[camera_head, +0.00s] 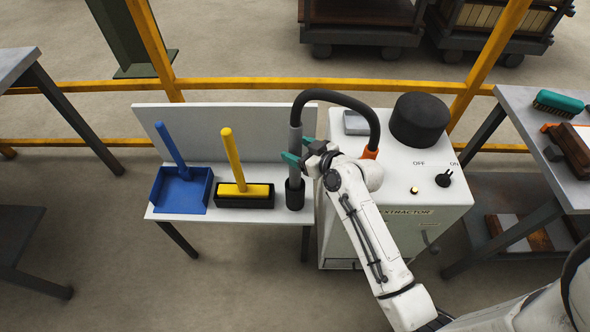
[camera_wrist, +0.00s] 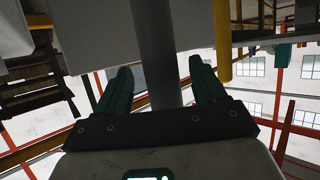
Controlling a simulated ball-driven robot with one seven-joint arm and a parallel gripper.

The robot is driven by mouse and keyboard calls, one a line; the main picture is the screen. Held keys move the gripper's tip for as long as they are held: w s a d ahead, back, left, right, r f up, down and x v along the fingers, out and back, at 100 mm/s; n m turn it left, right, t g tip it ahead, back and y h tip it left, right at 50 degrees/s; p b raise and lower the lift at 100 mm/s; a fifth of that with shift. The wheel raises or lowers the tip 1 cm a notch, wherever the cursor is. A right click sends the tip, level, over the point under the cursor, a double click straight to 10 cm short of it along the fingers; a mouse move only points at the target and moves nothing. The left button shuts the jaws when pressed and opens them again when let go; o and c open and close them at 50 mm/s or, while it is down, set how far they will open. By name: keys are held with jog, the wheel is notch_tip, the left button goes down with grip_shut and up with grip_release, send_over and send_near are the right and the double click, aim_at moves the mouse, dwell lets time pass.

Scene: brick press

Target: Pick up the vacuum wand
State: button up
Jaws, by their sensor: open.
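The vacuum wand (camera_head: 296,168) is a grey tube standing upright in a black holder (camera_head: 295,194) at the right end of a white stand. A black hose runs from its top to the extractor. My gripper (camera_head: 298,149) is at the tube's upper part with its green fingers open. In the wrist view the grey wand (camera_wrist: 158,40) runs between the two open fingers of my gripper (camera_wrist: 160,72), with a gap visible on both sides. I cannot tell whether any finger touches it.
A yellow-handled tool (camera_head: 232,160) and a blue dustpan (camera_head: 181,190) with a blue handle stand left of the wand. The stand's back panel (camera_head: 230,120) is behind them. The white extractor (camera_head: 425,190) with a dark drum (camera_head: 419,118) is close on the right.

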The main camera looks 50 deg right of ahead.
jog(key=shift+x, duration=1.85)
jog(key=shift+a+f, duration=0.1)
jog(key=shift+f, duration=0.05)
jog(key=shift+c, duration=0.3)
jog(key=c, duration=1)
